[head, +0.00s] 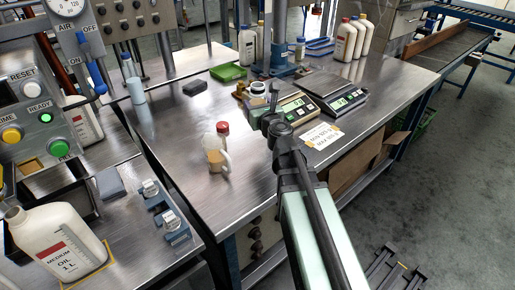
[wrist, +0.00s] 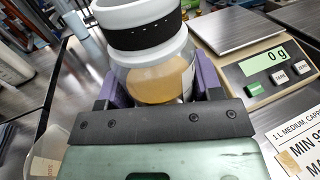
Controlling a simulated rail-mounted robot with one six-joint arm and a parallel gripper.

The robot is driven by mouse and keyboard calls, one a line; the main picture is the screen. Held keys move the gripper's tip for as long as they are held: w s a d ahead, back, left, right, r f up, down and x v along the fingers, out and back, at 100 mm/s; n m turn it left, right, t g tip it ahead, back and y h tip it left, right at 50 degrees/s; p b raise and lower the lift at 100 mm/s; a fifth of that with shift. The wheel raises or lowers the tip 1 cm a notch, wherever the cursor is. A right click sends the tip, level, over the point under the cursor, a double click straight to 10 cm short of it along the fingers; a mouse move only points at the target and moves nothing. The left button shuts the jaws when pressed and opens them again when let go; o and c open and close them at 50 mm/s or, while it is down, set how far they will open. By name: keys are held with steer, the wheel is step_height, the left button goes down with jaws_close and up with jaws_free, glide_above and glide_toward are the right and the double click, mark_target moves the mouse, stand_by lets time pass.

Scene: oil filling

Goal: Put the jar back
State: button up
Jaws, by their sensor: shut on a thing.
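The jar (wrist: 155,75) is a clear vessel with amber liquid inside and a white top with a black band. My gripper (wrist: 155,92) is shut on it, with one purple finger on each side. In the head view the jar (head: 258,87) is small and partly hidden by my gripper (head: 268,98). It is just left of the left scale (head: 292,109). I cannot tell whether its base touches the table. The left scale's display reads 0 g in the wrist view, and its plate (wrist: 235,30) is bare.
A second scale (head: 347,98) stands to the right. A label card (head: 321,135) lies in front. Behind are a green tray (head: 228,72) and several bottles (head: 346,40). The table's left middle is clear.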

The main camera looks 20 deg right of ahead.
step_height(320, 180, down, 11)
steer(key=b, duration=0.8)
steer(key=shift+b, duration=0.4)
steer(key=shift+r, duration=0.15)
steer(key=o, duration=1)
steer(key=shift+s+p, duration=0.15)
steer(key=shift+p, duration=0.15)
steer(key=s, duration=0.5)
steer(key=shift+s, duration=0.15)
